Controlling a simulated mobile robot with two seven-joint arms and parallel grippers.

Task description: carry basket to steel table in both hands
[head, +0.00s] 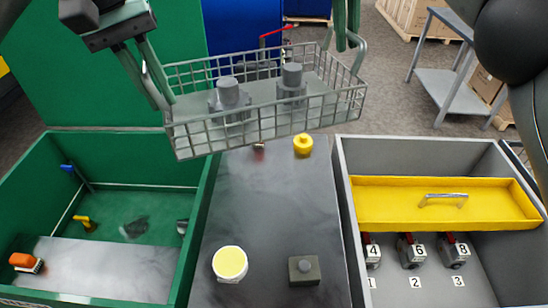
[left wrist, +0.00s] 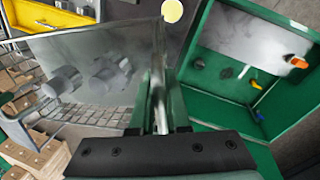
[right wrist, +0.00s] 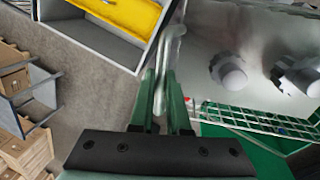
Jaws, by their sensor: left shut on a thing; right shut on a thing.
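The grey wire basket (head: 262,132) hangs in the air above the far end of the dark steel table (head: 268,200) in the head view. Two grey metal parts (head: 229,94) stand inside it. My left gripper (head: 160,98) is shut on the basket's left handle, which shows upright between the fingers in the left wrist view (left wrist: 160,112). My right gripper (head: 347,42) is shut on the right handle, also seen in the right wrist view (right wrist: 162,100). The basket looks slightly tilted in the head view, its left end lower.
On the table are a yellow-topped round item (head: 230,263), a grey block (head: 304,270) and a yellow knob-like piece (head: 303,145). A green bin (head: 105,187) stands left. A grey bin with a yellow tray (head: 440,203) stands right. A shelf (head: 450,95) is at back right.

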